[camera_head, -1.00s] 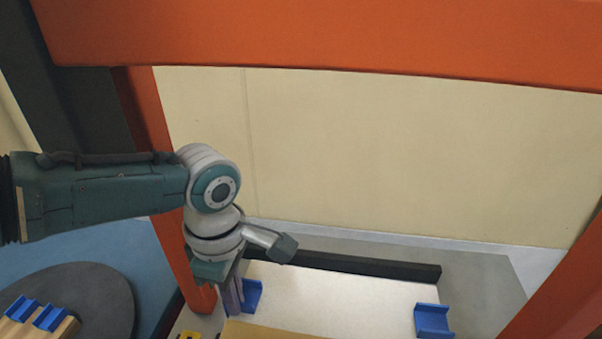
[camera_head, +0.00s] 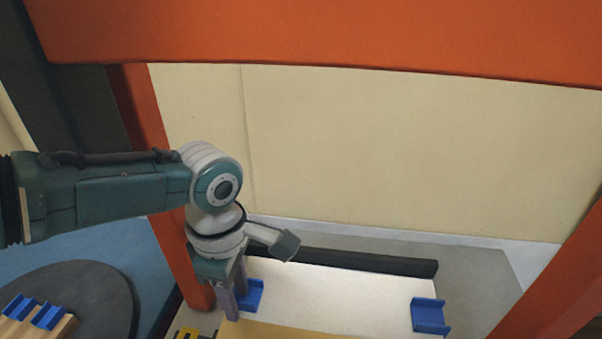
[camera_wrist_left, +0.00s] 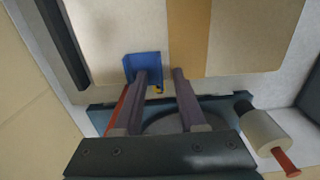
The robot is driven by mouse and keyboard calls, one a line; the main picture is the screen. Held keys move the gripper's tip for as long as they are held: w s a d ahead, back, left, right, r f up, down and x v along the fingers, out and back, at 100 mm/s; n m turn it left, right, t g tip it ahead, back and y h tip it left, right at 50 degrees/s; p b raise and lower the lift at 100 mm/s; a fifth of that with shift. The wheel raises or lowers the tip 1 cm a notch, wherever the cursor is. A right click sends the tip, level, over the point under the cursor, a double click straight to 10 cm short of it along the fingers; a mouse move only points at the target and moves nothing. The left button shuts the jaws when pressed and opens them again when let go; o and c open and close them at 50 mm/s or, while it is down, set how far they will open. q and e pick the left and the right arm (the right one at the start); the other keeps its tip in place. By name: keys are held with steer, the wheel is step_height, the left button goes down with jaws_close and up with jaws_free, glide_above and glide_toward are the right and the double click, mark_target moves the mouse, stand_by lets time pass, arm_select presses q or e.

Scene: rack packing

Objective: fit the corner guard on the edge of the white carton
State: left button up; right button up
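The white carton (camera_head: 350,292) lies flat at the bottom centre of the head view and fills the top of the left wrist view (camera_wrist_left: 240,45). A blue corner guard (camera_head: 252,292) sits at its left edge, and it also shows in the left wrist view (camera_wrist_left: 143,65). A second blue guard (camera_head: 430,316) sits at the carton's right edge. My left gripper (camera_head: 236,300) points down beside the left guard. In the left wrist view its two fingers (camera_wrist_left: 160,78) are apart with nothing between them. One finger overlaps the guard; I cannot tell whether they touch. My right gripper is out of view.
More blue guards (camera_head: 48,316) rest on a wooden block on a dark round surface (camera_head: 95,290) at lower left. Orange rack posts (camera_head: 150,130) and a beam (camera_head: 330,35) frame the carton. A black bar (camera_head: 350,261) lies along its far side.

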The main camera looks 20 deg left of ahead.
arm_select(q)
steer(key=shift+r, duration=0.1)
step_height(320, 180, up, 6)
steer(key=p, duration=0.3)
steer(key=shift+r, duration=0.2)
steer(key=shift+r+p, duration=0.35)
steer(key=shift+r, duration=0.1)
steer(key=shift+s, duration=0.1)
